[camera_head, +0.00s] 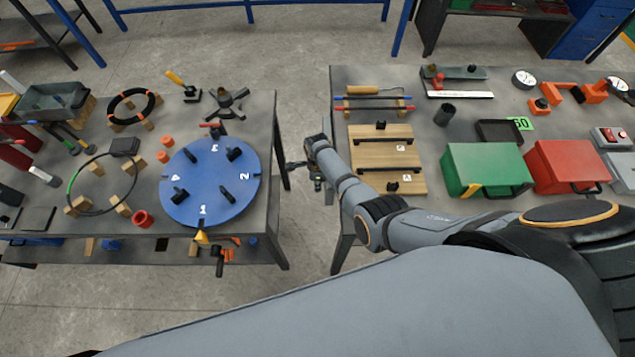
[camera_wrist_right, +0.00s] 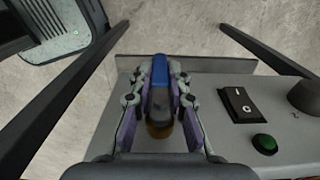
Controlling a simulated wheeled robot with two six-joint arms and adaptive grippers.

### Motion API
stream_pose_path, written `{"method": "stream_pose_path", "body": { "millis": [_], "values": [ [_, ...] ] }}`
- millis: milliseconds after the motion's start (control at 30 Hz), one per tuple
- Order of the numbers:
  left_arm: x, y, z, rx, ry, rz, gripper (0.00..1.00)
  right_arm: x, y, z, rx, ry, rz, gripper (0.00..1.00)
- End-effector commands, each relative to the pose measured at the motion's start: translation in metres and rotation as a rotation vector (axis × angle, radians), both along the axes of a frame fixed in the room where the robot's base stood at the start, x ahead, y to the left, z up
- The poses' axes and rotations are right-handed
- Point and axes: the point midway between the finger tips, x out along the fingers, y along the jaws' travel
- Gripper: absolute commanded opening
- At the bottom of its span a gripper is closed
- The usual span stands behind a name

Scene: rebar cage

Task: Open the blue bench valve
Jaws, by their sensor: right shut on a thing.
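The blue valve handle (camera_wrist_right: 159,72) shows in the right wrist view, pointing away from a brass-coloured part (camera_wrist_right: 158,131). My right gripper (camera_wrist_right: 157,92) has a finger on either side of the blue handle and is shut on it. In the head view my right gripper (camera_head: 298,164) is at the gap between the two benches, and the valve cannot be made out there. The rest of the valve body is hidden by the fingers and palm. My left gripper is not in view.
A grey panel beside the valve carries a black rocker switch (camera_wrist_right: 238,104), a green button (camera_wrist_right: 264,143) and a dark knob (camera_wrist_right: 306,97). A blue numbered disc (camera_head: 210,205) lies on the left bench. Green (camera_head: 485,165) and red (camera_head: 563,163) boxes stand on the right bench.

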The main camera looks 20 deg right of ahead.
Motion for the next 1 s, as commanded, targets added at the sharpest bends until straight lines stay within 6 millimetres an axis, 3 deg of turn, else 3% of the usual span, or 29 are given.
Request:
{"method": "stream_pose_path", "body": {
  "millis": [300, 500, 800, 833, 1000],
  "values": [
    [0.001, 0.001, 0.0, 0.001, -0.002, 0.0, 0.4, 0.0, 0.0, 0.0, 0.001, 0.0, 0.0, 0.0],
    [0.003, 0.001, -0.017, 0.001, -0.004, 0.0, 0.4, -0.002, 0.001, -0.003, 0.03, 0.102, 0.0, 0.0],
    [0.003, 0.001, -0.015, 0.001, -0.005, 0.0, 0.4, -0.004, 0.002, 0.0, 0.036, 0.121, 0.0, 0.0],
    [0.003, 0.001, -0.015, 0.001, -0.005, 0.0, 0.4, -0.004, 0.002, 0.0, 0.036, 0.121, 0.0, 0.2],
    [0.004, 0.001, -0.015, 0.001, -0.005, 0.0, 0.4, -0.004, 0.002, 0.0, 0.036, 0.12, 0.0, 0.4]
  ]
}}
